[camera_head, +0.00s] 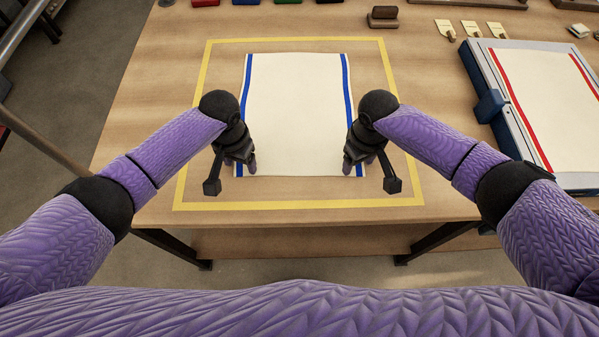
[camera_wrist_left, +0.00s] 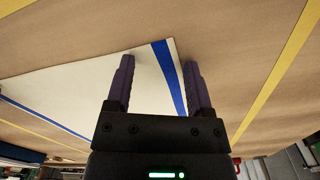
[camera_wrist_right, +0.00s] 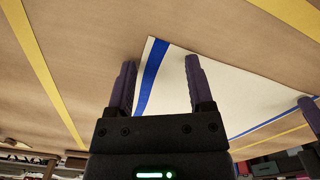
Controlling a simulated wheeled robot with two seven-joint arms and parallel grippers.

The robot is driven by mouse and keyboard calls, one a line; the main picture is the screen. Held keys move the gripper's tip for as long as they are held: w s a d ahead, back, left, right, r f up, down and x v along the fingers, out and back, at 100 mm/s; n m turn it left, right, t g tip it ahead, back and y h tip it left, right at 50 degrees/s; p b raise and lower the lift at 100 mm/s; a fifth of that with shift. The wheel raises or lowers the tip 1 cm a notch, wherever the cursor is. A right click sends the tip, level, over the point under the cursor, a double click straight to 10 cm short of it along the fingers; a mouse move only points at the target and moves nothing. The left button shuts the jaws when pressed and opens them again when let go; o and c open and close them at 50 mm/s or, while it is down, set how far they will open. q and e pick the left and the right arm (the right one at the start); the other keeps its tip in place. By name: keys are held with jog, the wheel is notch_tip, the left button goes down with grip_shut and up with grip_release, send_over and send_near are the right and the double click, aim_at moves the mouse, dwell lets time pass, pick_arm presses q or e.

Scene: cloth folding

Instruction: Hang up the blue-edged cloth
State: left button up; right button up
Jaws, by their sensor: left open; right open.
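The blue-edged cloth (camera_head: 298,105) lies flat on the table inside a yellow outline, white with a blue stripe along its left and right edges. My left gripper (camera_head: 246,170) is open at the cloth's near left corner; in the left wrist view its fingers (camera_wrist_left: 160,80) stand either side of the blue stripe (camera_wrist_left: 168,72). My right gripper (camera_head: 353,170) is open at the near right corner; in the right wrist view its fingers (camera_wrist_right: 158,82) stand either side of the other stripe (camera_wrist_right: 151,75). Neither gripper holds the cloth. My grippers hide parts of its near corners.
The yellow outline (camera_head: 300,205) is marked on the wooden table (camera_head: 140,150). At the right, a red-striped white cloth (camera_head: 548,95) lies on a board with a blue block (camera_head: 490,106). Small blocks and paper tags (camera_head: 445,28) lie along the back. The table's front edge is close.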

pick_arm(q)
jog(key=shift+f, duration=0.1)
pick_arm(e)
jog(key=shift+f, duration=0.1)
pick_arm(q)
jog(key=shift+f, duration=0.25)
pick_arm(e)
jog(key=shift+f, duration=0.25)
pick_arm(q)
jog(key=shift+s+r, duration=0.1)
jog(key=shift+c, duration=0.5)
pick_arm(e)
jog(key=shift+s+r, duration=0.1)
jog(key=shift+c, duration=0.5)
pick_arm(q)
jog(key=shift+a, duration=0.1)
grip_shut()
pick_arm(e)
jog(key=shift+d, duration=0.1)
grip_shut()
